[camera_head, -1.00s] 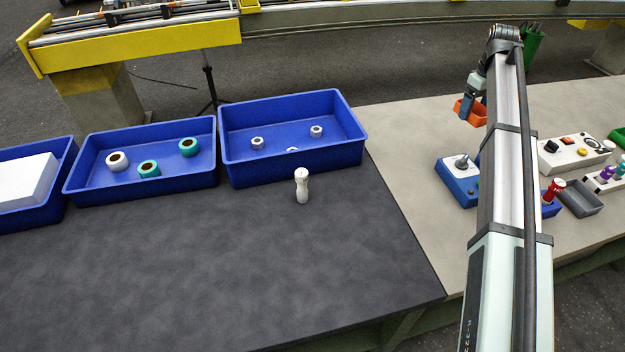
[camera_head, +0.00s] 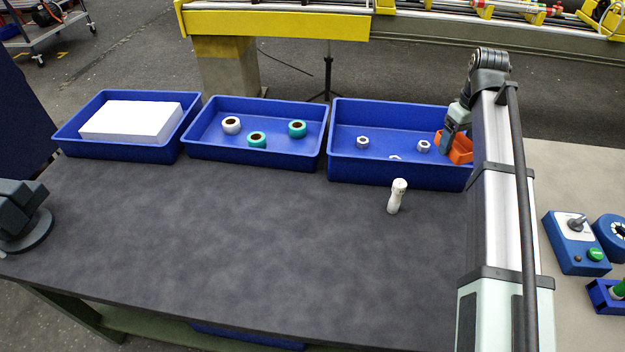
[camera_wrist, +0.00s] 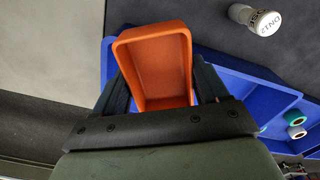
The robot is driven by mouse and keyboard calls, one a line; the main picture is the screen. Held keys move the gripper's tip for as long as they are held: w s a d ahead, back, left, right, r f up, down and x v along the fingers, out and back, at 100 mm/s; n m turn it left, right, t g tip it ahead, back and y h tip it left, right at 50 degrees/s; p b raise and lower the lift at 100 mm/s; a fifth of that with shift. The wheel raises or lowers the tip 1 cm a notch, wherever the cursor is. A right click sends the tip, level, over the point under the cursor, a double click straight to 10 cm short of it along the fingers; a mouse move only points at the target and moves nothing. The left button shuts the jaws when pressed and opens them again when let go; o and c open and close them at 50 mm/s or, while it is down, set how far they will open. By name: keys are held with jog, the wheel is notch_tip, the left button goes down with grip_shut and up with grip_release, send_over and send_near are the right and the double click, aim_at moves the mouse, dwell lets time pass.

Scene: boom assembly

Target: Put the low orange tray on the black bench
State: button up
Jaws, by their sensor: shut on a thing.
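The low orange tray (camera_head: 460,150) is in my gripper (camera_head: 447,140), at the right end of the right blue bin in the head view. In the wrist view the empty orange tray (camera_wrist: 155,66) sits between the two dark fingers of my gripper (camera_wrist: 158,90), which is shut on it. It is held in the air above or beside the blue bin; the exact height is hard to tell. The black bench (camera_head: 230,235) spreads across the head view, its front and middle bare. My arm hides the bench's right edge.
A dark device (camera_head: 22,218) stands at the left edge. Control boxes (camera_head: 575,243) lie right.

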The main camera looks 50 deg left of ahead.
jog(key=s+a+n, duration=0.2)
jog(key=s+a, duration=0.5)
jog(key=s, duration=0.7)
jog(key=n, duration=0.1)
send_over(332, 216)
notch_tip(332, 216, down, 5)
jog(key=shift+f, duration=5.2)
jog(key=shift+f, duration=0.15)
jog(key=o, duration=1.1)
notch_tip(332, 216, up, 12)
